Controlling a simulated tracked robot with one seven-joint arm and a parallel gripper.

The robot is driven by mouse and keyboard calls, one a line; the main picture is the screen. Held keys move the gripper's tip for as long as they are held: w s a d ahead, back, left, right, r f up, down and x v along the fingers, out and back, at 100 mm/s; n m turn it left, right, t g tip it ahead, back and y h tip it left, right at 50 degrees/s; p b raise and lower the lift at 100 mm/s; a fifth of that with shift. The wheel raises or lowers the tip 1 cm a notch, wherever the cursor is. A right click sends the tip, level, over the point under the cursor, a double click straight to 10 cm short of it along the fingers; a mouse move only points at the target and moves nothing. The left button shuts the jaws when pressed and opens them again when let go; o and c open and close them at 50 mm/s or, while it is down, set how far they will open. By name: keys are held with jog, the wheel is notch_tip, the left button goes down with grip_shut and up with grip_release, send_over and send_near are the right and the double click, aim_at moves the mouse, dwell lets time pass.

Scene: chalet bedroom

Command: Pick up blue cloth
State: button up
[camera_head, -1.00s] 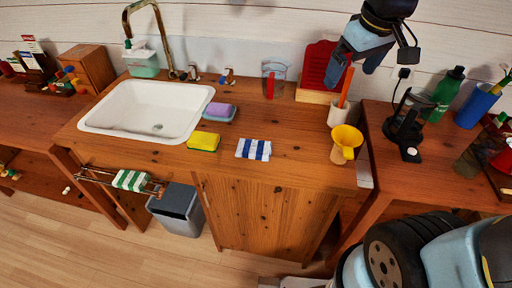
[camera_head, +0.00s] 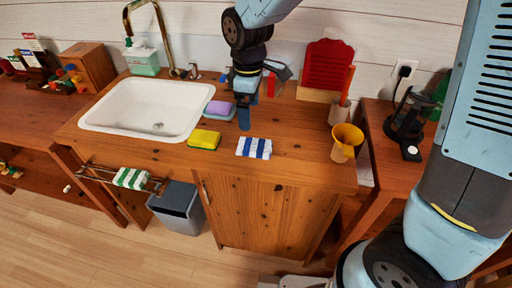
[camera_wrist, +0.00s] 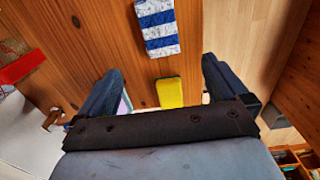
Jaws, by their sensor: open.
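The blue cloth (camera_head: 254,148) is a small folded cloth with blue and white stripes. It lies flat on the wooden counter (camera_head: 290,165), right of the yellow sponge. The cloth also shows at the top of the wrist view (camera_wrist: 157,27), ahead of the fingers. My gripper (camera_head: 245,115) points down above the counter, behind the cloth and a little to its left. In the wrist view its two fingers (camera_wrist: 160,85) are spread wide with nothing held between them.
A yellow sponge (camera_head: 204,139) and a purple sponge on a dish (camera_head: 219,108) lie left of the cloth. The white sink (camera_head: 150,108) is further left. A yellow funnel-like cup (camera_head: 346,142) stands to the right, with a red board (camera_head: 325,65) behind. The counter's front edge is close to the cloth.

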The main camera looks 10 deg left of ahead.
aim_at(251, 144)
notch_tip(251, 144, down, 12)
jog(key=shift+d+f, duration=0.15)
jog(key=shift+f, duration=0.1)
dwell(0.5)
jog(key=shift+c, duration=0.2)
jog(key=c, duration=1.1)
